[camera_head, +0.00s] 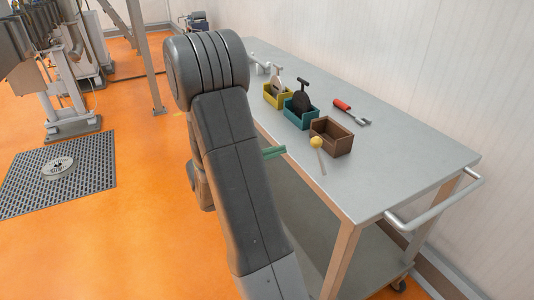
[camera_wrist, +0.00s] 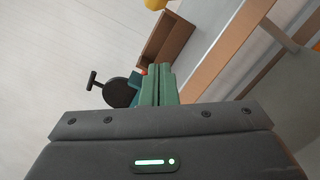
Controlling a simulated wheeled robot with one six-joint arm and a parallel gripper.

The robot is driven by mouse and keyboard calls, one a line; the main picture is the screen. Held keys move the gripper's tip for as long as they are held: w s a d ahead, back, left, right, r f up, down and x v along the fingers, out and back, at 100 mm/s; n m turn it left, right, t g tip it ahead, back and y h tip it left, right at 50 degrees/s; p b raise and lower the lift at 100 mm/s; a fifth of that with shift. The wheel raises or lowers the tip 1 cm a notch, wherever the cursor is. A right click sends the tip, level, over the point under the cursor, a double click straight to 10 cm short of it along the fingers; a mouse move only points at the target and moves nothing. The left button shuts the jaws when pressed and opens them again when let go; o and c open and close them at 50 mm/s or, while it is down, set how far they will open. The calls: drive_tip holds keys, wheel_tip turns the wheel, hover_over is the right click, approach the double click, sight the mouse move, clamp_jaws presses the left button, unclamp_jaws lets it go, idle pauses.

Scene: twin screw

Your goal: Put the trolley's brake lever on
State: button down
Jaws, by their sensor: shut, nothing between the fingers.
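The rod's lower end is hard to make out. In the wrist view the yellow knob (camera_wrist: 155,4) is cut off by the top edge. My gripper (camera_head: 282,150) has green fingers, shut and empty, left of the knob and apart from it. The fingers also show in the wrist view (camera_wrist: 159,70).
On the top stand a brown box (camera_head: 341,145), a teal box (camera_head: 299,121) with a black tool, and a yellow box (camera_head: 271,101). A red-handled wrench (camera_head: 343,105) lies behind them. A push handle (camera_head: 437,207) is at the right end. A floor grate (camera_head: 50,188) lies left.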

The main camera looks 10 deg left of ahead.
sight(320, 157)
drive_tip(key=d+r, duration=0.2)
drive_tip(key=d, duration=0.4)
drive_tip(key=shift+w+d+r+p, duration=0.15)
drive_tip(key=shift+d+r+p, duration=0.1)
drive_tip(key=shift+d+p, duration=0.1)
drive_tip(key=shift+b, duration=0.4)
